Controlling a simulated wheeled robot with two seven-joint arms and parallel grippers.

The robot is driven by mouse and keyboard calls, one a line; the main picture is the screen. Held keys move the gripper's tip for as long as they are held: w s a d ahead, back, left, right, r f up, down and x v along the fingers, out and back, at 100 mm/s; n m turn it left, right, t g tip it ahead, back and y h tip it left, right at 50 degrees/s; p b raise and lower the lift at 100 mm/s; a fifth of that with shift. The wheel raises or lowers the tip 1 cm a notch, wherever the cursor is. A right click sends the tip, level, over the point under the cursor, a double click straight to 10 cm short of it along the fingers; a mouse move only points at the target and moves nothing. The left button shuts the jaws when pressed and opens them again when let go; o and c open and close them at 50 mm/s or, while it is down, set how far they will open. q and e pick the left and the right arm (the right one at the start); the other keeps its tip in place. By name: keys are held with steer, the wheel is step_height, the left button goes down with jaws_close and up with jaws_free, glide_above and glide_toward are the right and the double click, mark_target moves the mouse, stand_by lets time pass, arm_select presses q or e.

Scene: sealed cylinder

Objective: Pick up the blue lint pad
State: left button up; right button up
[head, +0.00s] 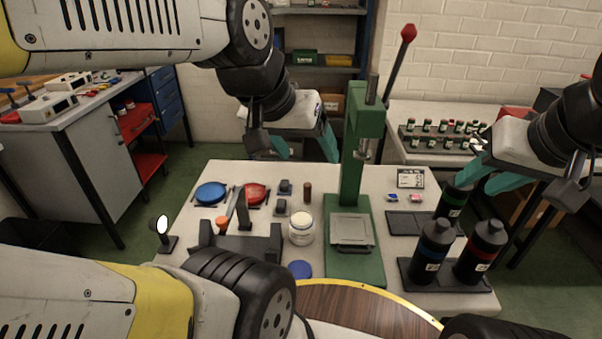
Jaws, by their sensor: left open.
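A small blue pad (392,197), which looks like the lint pad, lies flat on the right part of the white table, next to a small red one. My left gripper (308,157) is open and empty, with its teal fingers apart. It hangs above the back of the table, to the left of the green press and well away from the pad. My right gripper (475,188) is at the right, near the dark green-label bottle. Its teal fingers look apart, with nothing seen between them.
The tall green press (353,190) with its red-knobbed lever stands between my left gripper and the pad. Dark bottles (480,250) stand in front right of the pad. A white jar (301,229), a blue disc (300,269) and blue and red dishes are further left.

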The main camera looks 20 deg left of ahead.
arm_select(q)
steer(key=shift+c, duration=1.4)
steer(key=shift+w+a, duration=0.1)
steer(key=shift+w, duration=0.25)
steer(key=shift+c, duration=1)
steer(key=n+g+y, duration=0.2)
steer(key=n+g, duration=0.1)
steer(key=g, duration=0.3)
glide_above(284, 183)
steer(key=f, duration=2.5)
steer(key=shift+s+d, duration=0.25)
steer(key=shift+n, duration=0.3)
steer(key=shift+w+a+f, duration=0.1)
steer(key=shift+w+f, duration=0.05)
steer(key=shift+f, duration=1.9)
steer(key=shift+w+a+f, duration=0.1)
steer(key=shift+f, duration=1.9)
